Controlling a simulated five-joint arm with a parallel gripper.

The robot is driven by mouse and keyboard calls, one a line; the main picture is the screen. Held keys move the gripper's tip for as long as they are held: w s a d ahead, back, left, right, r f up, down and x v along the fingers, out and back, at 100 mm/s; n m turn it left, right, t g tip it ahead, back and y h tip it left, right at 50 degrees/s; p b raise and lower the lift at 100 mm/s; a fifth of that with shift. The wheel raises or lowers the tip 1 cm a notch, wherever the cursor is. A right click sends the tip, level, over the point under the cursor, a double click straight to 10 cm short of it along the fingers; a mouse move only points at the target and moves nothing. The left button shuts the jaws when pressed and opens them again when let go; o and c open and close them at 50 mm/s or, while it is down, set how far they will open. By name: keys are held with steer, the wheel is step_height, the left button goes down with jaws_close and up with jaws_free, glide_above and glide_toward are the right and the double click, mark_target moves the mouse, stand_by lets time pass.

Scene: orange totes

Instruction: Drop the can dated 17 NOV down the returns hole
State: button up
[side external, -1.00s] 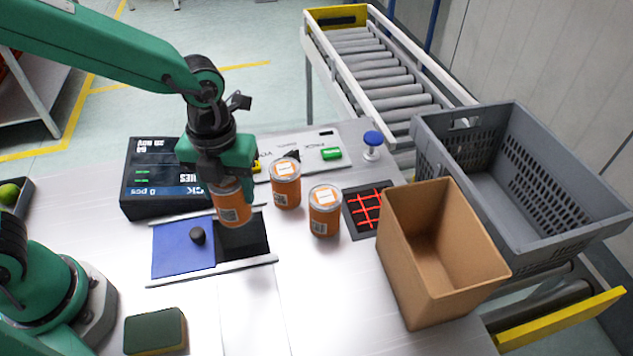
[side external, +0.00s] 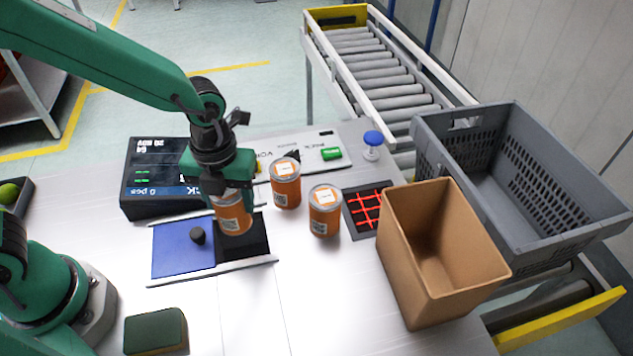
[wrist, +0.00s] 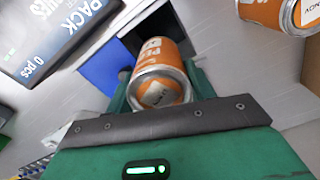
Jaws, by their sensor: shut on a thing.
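My gripper (side external: 228,195) is shut on an orange can (side external: 236,226) with a silver rim, held upright over or just at the dark square opening (side external: 258,246). The can's end faces me in the wrist view (wrist: 160,78); its date is not readable. The opening lies between two pale rails, beside a blue sliding lid (side external: 175,250) with a black knob. Two similar orange cans stand to the right, one farther back (side external: 286,190) and one nearer (side external: 324,218). Their lid labels are too small to read for certain.
A black display box (side external: 150,195) stands behind the lid. A red grid on a dark plate (side external: 365,207), a brown bin (side external: 400,270) and a grey crate (side external: 450,175) are to the right. A green sponge (side external: 155,330) lies at the front. The front middle is clear.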

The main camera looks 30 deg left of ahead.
steer(key=shift+f, duration=1.2)
steer(key=o, duration=1.3)
steer(key=shift+r, duration=3.95)
